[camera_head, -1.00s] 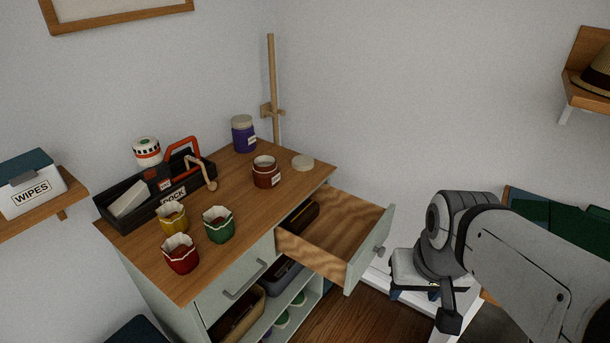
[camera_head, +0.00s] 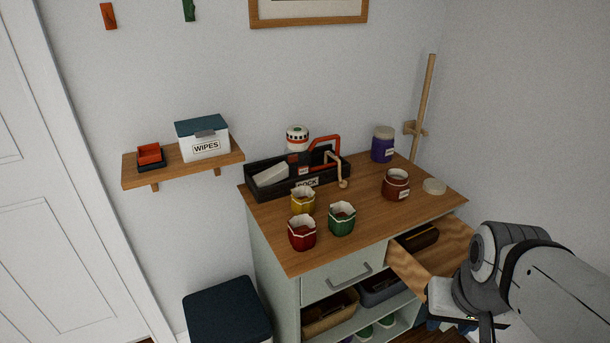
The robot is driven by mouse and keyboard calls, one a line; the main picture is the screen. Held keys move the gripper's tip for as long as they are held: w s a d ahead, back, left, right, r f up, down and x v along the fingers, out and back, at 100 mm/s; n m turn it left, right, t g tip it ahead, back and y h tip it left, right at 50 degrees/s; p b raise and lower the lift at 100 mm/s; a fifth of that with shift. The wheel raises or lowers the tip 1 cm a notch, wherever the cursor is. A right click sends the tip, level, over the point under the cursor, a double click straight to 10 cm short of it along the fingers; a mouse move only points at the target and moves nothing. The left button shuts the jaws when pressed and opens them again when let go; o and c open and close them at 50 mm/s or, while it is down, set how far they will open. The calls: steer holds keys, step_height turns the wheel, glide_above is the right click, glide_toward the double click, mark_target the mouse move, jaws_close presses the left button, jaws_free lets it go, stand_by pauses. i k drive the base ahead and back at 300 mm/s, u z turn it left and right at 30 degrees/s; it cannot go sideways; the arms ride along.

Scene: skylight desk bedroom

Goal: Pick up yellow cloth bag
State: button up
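The yellow cloth bag (camera_head: 302,202) stands upright and open-topped on the wooden top of the dresser (camera_head: 372,226), with dark contents. It is just in front of the black tool caddy. A red cloth bag (camera_head: 302,233) stands in front of it and a green one (camera_head: 342,219) to its right, both close by. My gripper (camera_head: 486,326) is low at the right, partly cut off by the bottom edge, in front of the open drawer and well apart from the yellow bag. Its fingers do not show clearly.
The black caddy (camera_head: 255,180) holds a white block and red-handled tools. A brown jar (camera_head: 395,185), a purple jar (camera_head: 383,145) and a pale lid (camera_head: 434,186) stand at the right. The open drawer (camera_head: 452,254) juts out at the front right. A wall shelf (camera_head: 130,173) holds the wipes box (camera_head: 203,137).

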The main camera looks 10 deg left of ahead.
mark_target(302, 201)
steer(key=u, duration=0.7)
steer(key=k, duration=0.6)
steer(key=u, duration=0.1)
steer(key=i, duration=0.5)
